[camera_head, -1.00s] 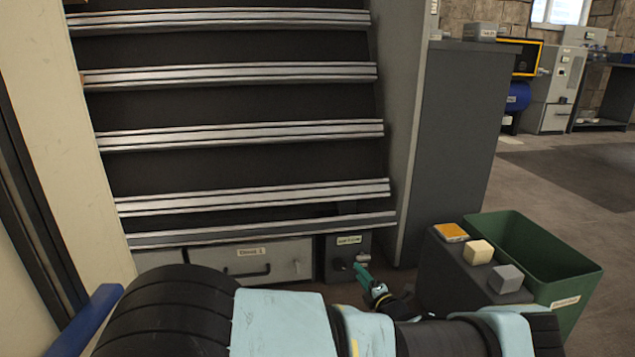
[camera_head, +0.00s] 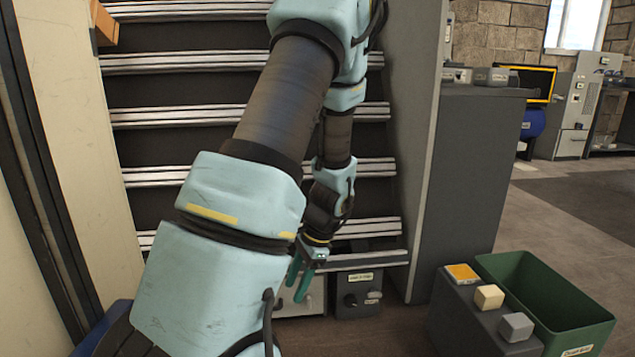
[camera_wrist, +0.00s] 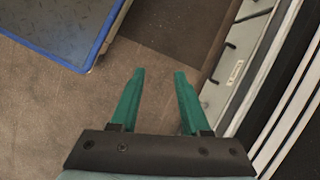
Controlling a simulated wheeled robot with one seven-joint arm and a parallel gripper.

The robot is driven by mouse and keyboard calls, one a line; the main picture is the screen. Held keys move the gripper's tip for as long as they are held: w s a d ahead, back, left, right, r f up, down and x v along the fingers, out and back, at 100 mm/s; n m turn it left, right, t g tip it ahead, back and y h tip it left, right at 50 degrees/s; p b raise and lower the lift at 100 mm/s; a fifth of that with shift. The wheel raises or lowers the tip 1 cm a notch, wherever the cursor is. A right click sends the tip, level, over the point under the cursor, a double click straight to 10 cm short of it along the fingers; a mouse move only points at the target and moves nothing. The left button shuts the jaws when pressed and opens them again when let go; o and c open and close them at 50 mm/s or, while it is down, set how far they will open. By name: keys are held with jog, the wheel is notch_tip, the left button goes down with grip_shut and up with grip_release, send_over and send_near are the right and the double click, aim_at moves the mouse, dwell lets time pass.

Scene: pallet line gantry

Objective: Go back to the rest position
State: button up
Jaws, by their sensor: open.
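My gripper (camera_head: 299,281) hangs at the lower middle of the head view, in front of the shelf rack's lower part, with its green fingers pointing down. In the wrist view my gripper (camera_wrist: 157,100) shows two green fingers spread apart with nothing between them. Bare floor lies below the fingers. My arm is raised and bent, and it crosses the middle of the head view, hiding part of the rack.
A blue-edged platform (camera_wrist: 60,53) lies in the wrist view.

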jog(key=s+a+r+n+t+h+p, duration=0.1)
jog(key=s+r+n+h+p, duration=0.1)
jog(key=s+r+n, duration=0.35)
jog(key=s+a+r+n+t+h+p, duration=0.1)
jog(key=s+r+n+h+p, duration=0.1)
jog(key=r+n, duration=0.65)
notch_tip(320, 180, up, 39)
jog(key=m+p, duration=0.2)
jog(key=p, duration=3.4)
jog(key=shift+m+p, duration=0.3)
jog(key=shift+p, duration=0.1)
